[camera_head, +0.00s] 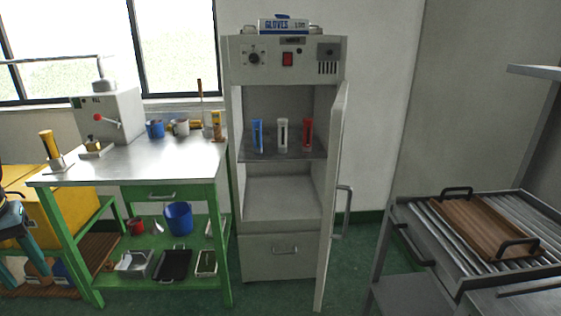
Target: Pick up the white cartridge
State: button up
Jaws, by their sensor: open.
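The white cartridge (282,135) stands upright on the shelf (270,150) inside the open grey cabinet. It is in the middle of a row, between a blue cartridge (257,135) on the left and a red cartridge (307,135) on the right. Clear gaps separate the three, and nothing hides the white one. My gripper cannot be made out in this view.
The cabinet door (334,205) is swung open on the right. A green-framed bench (120,165) with a metal top holding mugs and tools stands left. A grey rack (410,220) bearing a wooden tray (475,225) stands right. Green floor shows in front of the cabinet.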

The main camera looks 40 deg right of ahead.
aim_at(282, 129)
jog(key=i+l, duration=0.2)
jog(key=l, duration=0.25)
jog(key=i+l+z, duration=0.15)
jog(key=l, duration=0.3)
jog(key=i+l, duration=0.3)
jog(key=l, duration=0.15)
jog(key=i+l+z, duration=0.1)
jog(key=i+l, duration=0.15)
jog(key=l, duration=0.15)
jog(key=i+l+z, duration=0.1)
jog(key=i+l, duration=0.15)
jog(key=l, duration=0.15)
